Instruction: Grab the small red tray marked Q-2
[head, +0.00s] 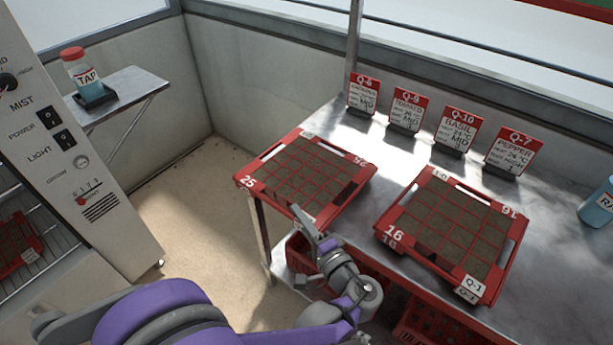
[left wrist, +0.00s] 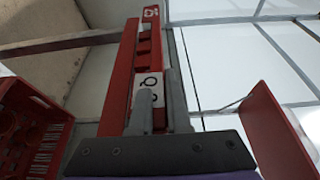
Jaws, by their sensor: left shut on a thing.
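A small red tray (head: 250,172) with dark soil cells and the number 25 on its rim sits at the left end of the metal table. A white label (head: 303,214) is on its near corner, partly hidden by my gripper. My left gripper (head: 316,236) is at this near edge, shut on the tray's rim. In the left wrist view the fingers (left wrist: 161,105) close around the red rim (left wrist: 121,80), beside a white label showing a Q; its number cannot be read. My right gripper is not in view.
A red tray (head: 382,229) marked Q-1 and 16 stands to the right on the table (head: 560,235). Several signs, including Q-10 (head: 456,131), stand behind. Red crates (head: 420,325) are below. A cabinet (head: 95,150) and a TAP bottle (head: 83,75) are at left.

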